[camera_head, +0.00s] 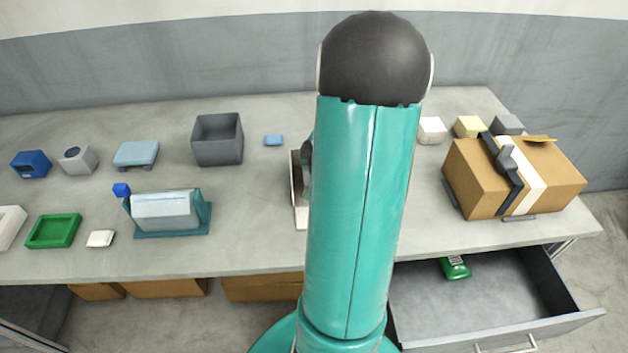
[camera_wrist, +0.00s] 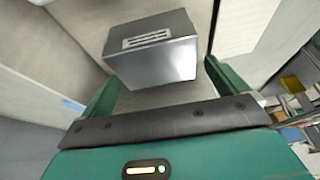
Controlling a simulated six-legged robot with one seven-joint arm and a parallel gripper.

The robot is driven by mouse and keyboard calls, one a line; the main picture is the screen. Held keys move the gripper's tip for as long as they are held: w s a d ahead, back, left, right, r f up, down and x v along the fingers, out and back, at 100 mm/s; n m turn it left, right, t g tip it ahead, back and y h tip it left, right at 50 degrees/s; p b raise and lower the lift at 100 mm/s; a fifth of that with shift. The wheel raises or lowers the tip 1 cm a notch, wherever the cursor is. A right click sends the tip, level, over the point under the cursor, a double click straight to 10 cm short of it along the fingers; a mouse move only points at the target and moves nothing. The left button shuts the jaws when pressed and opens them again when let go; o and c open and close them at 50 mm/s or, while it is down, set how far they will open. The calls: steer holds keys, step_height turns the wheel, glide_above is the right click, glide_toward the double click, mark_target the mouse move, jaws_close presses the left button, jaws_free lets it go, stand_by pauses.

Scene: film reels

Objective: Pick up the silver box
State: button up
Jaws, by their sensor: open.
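The silver box (camera_wrist: 160,62) shows in the wrist view, a shiny metal block with a pale label on its upper face. It lies just ahead of my gripper (camera_wrist: 163,78), whose two green fingers are spread apart, one to each side of the box's near end. I see no finger closed against it. In the head view my teal arm fills the middle and hides my gripper. I cannot pick out the silver box there.
A worktable (camera_head: 270,245) carries a grey bin (camera_head: 217,140), a green tray (camera_head: 53,231), a blue block (camera_head: 31,165) and a teal holder (camera_head: 172,232). A taped cardboard carton (camera_head: 465,180) stands right. Below it, an open drawer (camera_head: 480,300) holds a green item (camera_head: 455,268).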

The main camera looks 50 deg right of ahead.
steer(key=shift+w+a+f, duration=0.1)
steer(key=shift+f, duration=0.25)
steer(key=c, duration=1.1)
